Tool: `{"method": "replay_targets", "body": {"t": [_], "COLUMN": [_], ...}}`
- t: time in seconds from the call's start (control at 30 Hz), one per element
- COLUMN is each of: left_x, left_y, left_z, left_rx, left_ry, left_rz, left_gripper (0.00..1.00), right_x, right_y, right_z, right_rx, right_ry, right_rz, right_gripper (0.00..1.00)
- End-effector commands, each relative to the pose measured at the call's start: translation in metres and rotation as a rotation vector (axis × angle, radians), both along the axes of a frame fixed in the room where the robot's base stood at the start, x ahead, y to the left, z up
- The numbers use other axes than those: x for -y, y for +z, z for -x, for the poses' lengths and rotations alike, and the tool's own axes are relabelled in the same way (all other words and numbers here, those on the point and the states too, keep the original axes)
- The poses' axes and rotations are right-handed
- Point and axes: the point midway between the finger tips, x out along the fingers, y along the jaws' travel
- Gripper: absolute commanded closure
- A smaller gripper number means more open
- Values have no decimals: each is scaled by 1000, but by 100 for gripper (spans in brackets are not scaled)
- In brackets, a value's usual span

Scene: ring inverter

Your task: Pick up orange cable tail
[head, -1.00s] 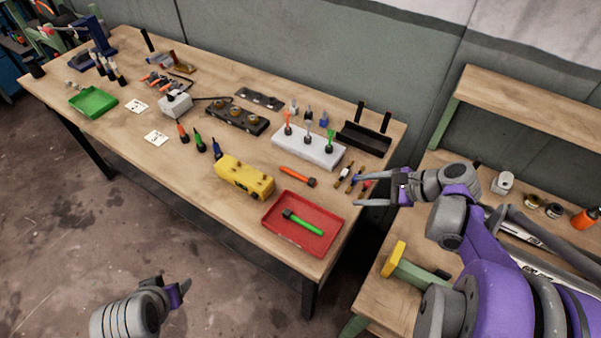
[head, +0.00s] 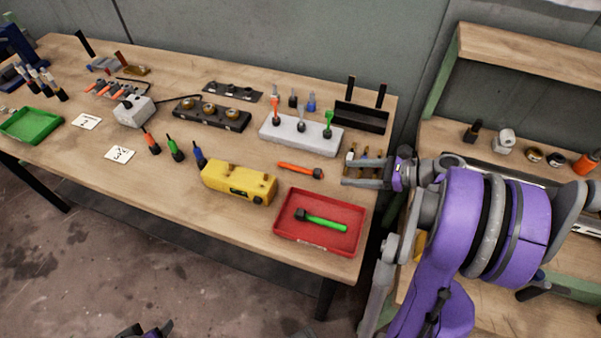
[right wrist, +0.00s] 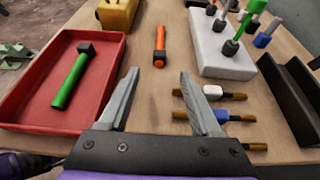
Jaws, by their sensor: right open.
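An orange cable tail (head: 300,171) with a dark end lies flat on the workbench, between the white block and the red tray. It also shows in the right wrist view (right wrist: 160,46), straight ahead of the gap between my fingers. My right gripper (head: 345,171) is open and empty, to the right of the orange tail and apart from it; its spread fingers show in the right wrist view (right wrist: 160,76). My left gripper (head: 145,329) is mostly cut off at the bottom edge, and its jaws cannot be made out.
A red tray (head: 279,248) holds a green cable tail (head: 322,221). A yellow box (head: 238,183) stands left of the orange tail. A white block (head: 300,137) holds upright tails behind it. Several small brass-ended pieces (right wrist: 222,116) lie beside my right fingers.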

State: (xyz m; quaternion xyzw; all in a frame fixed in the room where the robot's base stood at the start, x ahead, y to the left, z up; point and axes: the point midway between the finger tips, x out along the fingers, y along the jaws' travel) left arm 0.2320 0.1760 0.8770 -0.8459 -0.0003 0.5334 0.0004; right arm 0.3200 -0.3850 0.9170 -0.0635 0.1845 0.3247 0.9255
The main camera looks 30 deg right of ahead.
Motion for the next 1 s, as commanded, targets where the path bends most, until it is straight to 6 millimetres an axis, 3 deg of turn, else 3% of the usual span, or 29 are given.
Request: {"method": "replay_targets", "body": {"t": [0.63, 0.93, 1.0], "left_x": [0, 0, 0], "left_y": [6, 6, 6], "left_z": [-1, -1, -1], "left_rx": [2, 2, 2], "left_ry": [0, 0, 0], "left_rz": [0, 0, 0], "left_gripper": [36, 36, 36], "right_x": [-47, -50, -50], "right_y": [-30, -33, -33], "right_z": [-59, -64, -64], "right_rx": [1, 1, 1], "right_ry": [4, -1, -1], "right_rz": [0, 1, 1], "right_gripper": [35, 35, 44]}}
